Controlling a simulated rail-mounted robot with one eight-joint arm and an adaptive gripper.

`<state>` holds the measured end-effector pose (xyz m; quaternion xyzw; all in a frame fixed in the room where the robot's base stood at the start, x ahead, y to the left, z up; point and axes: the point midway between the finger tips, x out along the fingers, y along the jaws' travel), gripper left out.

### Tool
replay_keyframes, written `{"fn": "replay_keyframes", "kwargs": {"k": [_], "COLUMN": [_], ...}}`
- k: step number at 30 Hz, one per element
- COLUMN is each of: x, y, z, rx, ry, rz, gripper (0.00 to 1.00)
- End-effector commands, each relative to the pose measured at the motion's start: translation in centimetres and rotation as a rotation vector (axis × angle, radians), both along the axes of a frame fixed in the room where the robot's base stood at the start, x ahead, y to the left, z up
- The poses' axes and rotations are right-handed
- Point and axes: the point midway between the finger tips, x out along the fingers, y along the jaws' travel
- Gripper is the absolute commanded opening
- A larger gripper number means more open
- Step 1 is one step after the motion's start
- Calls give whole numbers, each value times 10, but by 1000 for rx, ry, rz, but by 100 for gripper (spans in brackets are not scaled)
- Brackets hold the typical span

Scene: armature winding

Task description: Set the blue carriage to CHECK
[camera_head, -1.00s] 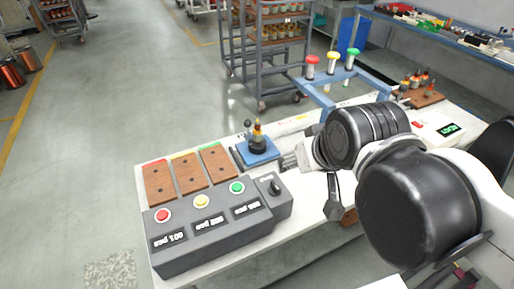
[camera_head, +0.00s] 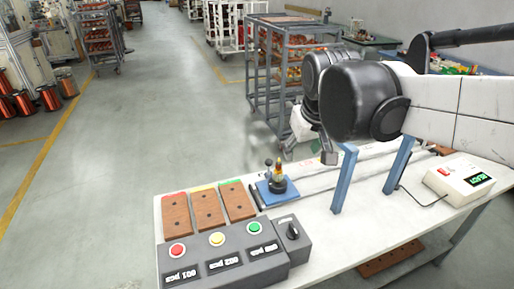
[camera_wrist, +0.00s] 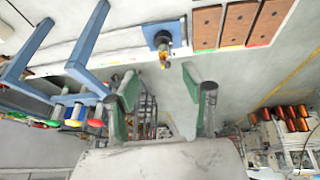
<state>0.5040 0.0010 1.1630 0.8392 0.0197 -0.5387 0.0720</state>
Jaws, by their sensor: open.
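The blue carriage (camera_head: 270,197) sits at the left end of the rail on the white bench, just right of the wooden trays. A dark fixture with an upright orange-tipped armature (camera_head: 279,178) stands on it. My gripper (camera_head: 308,158) is raised above and behind the carriage, apart from it, and is open and empty. In the wrist view the blue carriage (camera_wrist: 151,30) shows at the top, beyond the spread green-padded fingers (camera_wrist: 163,88). No CHECK mark is legible in any view.
Wooden trays (camera_head: 207,209) and a grey button box (camera_head: 228,254) stand left. A white READY box (camera_head: 459,180) is at right.

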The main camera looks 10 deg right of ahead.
Motion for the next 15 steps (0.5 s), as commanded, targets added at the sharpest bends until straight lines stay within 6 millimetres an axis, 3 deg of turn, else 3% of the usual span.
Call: {"fn": "replay_keyframes", "kwargs": {"k": [8, 15], "x": [75, 137], "y": [4, 7], "z": [-3, -21], "rx": [-48, -87], "ry": [89, 168], "rz": [47, 85], "gripper": [45, 45]}}
